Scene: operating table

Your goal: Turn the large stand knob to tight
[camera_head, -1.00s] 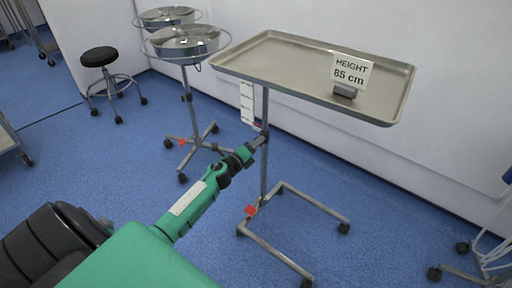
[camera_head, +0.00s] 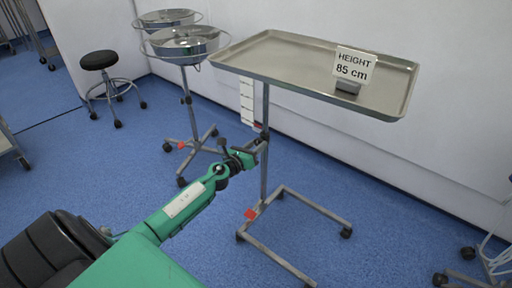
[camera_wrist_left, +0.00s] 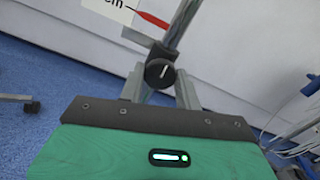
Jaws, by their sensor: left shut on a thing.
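The large stand knob (camera_wrist_left: 160,73) is round and black with a white line that runs nearly upright, tilted slightly right. It sits on the grey pole (camera_wrist_left: 182,22) of the tray stand. My left gripper (camera_wrist_left: 161,86) has one finger on each side of the knob and is shut on it. In the head view my left gripper (camera_head: 260,145) reaches the stand's pole (camera_head: 265,105) below the tray (camera_head: 295,60); the knob is hard to make out there. My right gripper is not in view.
A sign (camera_head: 354,69) reading "HEIGHT 85 cm" stands on the tray. A white scale strip (camera_head: 247,101) hangs beside the pole, with a red pointer (camera_wrist_left: 153,20). A double basin stand (camera_head: 184,45) and a black stool (camera_head: 99,60) are at the left. The wall is close behind.

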